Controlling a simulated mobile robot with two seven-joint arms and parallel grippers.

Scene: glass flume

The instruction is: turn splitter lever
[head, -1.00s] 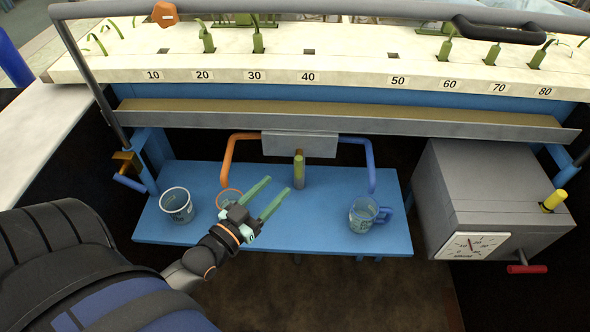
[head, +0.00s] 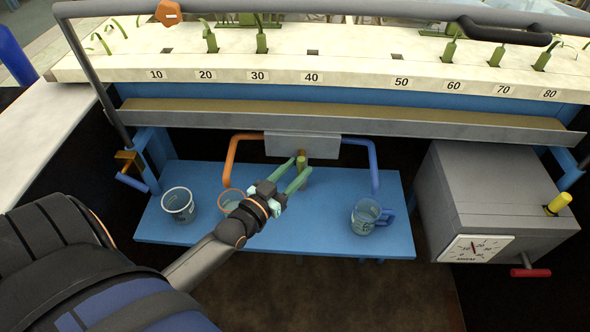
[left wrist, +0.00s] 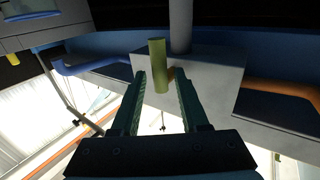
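The splitter lever (head: 302,162) is a short yellow-green handle below the grey splitter box (head: 302,147). It also shows in the left wrist view (left wrist: 158,66), in front of the grey box (left wrist: 210,75). My left gripper (head: 302,172) is open with green fingers. Its fingertips are at the lever in the head view. In the left wrist view the lever stands between and just beyond the fingertips (left wrist: 158,78), with no clear grip on it. My right gripper is not in view.
An orange pipe (head: 230,160) and a blue pipe (head: 374,165) bend down from the box. A blue shelf (head: 330,235) holds a clear beaker (head: 178,205), an orange-rimmed cup (head: 230,201) and a blue-handled jug (head: 366,216). A grey box with a dial (head: 475,248) stands right.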

